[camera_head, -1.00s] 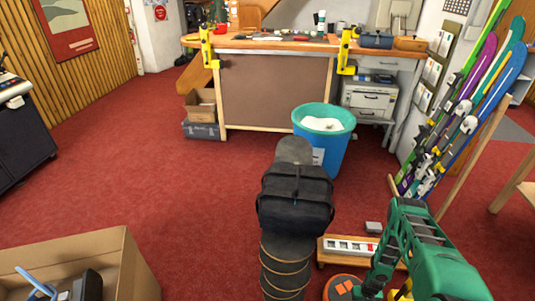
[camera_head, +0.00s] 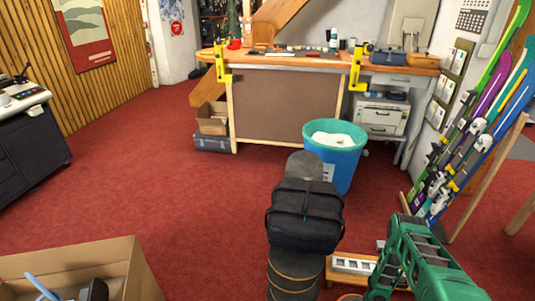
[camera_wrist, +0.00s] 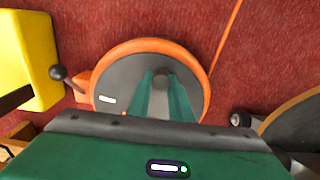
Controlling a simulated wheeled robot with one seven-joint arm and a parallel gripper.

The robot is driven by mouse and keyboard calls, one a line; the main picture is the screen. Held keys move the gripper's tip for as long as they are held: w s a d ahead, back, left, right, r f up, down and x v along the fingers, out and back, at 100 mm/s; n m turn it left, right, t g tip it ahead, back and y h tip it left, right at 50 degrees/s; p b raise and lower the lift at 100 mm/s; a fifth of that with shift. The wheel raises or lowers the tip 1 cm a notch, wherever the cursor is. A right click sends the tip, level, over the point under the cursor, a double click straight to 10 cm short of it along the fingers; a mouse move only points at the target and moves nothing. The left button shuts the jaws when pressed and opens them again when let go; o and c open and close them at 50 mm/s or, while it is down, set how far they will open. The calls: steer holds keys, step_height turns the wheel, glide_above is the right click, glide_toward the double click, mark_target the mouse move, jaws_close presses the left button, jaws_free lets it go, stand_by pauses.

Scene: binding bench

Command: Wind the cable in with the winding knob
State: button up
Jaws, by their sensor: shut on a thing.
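The cable reel (camera_wrist: 115,78) lies in the wrist view as a dark grey disc with an orange rim. An orange cable (camera_wrist: 225,38) runs from its right side up across the red carpet. My gripper (camera_wrist: 162,90) is over the disc, its two green fingers shut on a small round grey knob (camera_wrist: 161,75), which I take for the winding knob; the fingers cover part of it. In the head view, only a sliver of the reel (camera_head: 350,297) shows at the bottom edge, beside my green arm; the gripper's tips are out of frame there.
A yellow object (camera_wrist: 28,60) and a dark ball-ended lever (camera_wrist: 57,72) are left of the reel. A dark rounded thing (camera_wrist: 300,125) is close on its right. A black bag (camera_head: 305,215), a low wooden stand (camera_head: 340,275) and a blue bin (camera_head: 340,165) stand ahead.

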steer(key=shift+s+a+f, duration=0.1)
steer(key=shift+s+a, duration=0.1)
steer(key=shift+a, duration=0.3)
steer(key=shift+s+a+f, duration=0.1)
steer(key=shift+s+a, duration=0.05)
steer(key=shift+a, duration=0.3)
steer(key=shift+w+a, duration=0.55)
steer(key=shift+a, duration=0.15)
steer(key=shift+w+a, duration=0.5)
steer(key=shift+a, duration=0.2)
steer(key=shift+w+a, duration=0.4)
steer(key=shift+w, duration=0.35)
steer(key=shift+w+a, duration=0.4)
steer(key=shift+w, duration=0.35)
steer(key=shift+w+a, duration=0.15)
steer(key=shift+w, duration=0.75)
steer(key=shift+w+a, duration=0.1)
steer(key=shift+w, duration=0.75)
steer(key=shift+c, duration=0.3)
steer(key=shift+w+d, duration=0.2)
steer(key=shift+w, duration=0.75)
jaws_close()
steer(key=shift+w+d, duration=0.45)
steer(key=shift+w, duration=0.25)
steer(key=shift+w+d, duration=0.4)
steer(key=shift+w, duration=0.3)
steer(key=shift+w+d, duration=0.45)
steer(key=shift+w, duration=0.25)
